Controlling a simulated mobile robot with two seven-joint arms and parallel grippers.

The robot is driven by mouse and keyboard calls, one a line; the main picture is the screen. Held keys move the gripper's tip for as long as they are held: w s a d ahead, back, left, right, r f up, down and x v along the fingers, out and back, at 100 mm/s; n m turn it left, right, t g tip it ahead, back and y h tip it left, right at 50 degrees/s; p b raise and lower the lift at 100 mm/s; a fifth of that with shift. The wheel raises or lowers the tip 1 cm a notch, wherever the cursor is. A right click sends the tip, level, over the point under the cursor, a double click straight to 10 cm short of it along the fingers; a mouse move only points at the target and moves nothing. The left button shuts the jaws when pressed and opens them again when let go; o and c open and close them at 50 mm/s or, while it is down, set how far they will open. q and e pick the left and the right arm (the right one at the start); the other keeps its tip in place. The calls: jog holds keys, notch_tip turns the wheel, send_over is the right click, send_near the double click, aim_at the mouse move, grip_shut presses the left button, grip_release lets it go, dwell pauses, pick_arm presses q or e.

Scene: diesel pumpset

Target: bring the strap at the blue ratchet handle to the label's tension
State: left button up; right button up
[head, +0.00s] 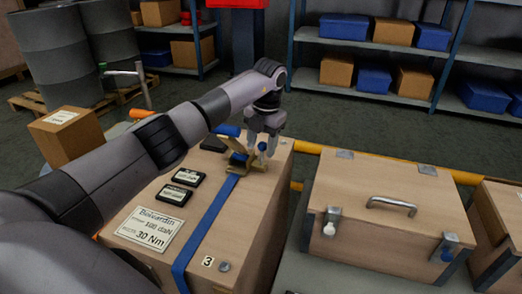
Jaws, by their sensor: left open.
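A blue strap (207,229) runs over a wooden crate (255,205) up to a brass-coloured ratchet (240,187) near the crate's far side. A blue handle end (228,130) sticks up left of my gripper, partly behind my arm. My left gripper (264,155) is open, pointing down just right of the ratchet. Whether its fingers touch the ratchet or handle cannot be told. My right gripper is not in view.
Two dark display boxes (174,194) lie left of the strap. A wooden case (377,216) with a metal handle stands to the right. A yellow bar (412,169) runs behind it. Drums (56,62) and a carton (68,137) stand left. Open floor lies before the shelves.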

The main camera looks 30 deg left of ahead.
pick_arm(q)
jog(key=shift+a+f, duration=0.1)
jog(key=shift+f, duration=0.9)
grip_shut()
jog(key=shift+d, duration=0.25)
grip_release()
jog(key=shift+a, duration=0.1)
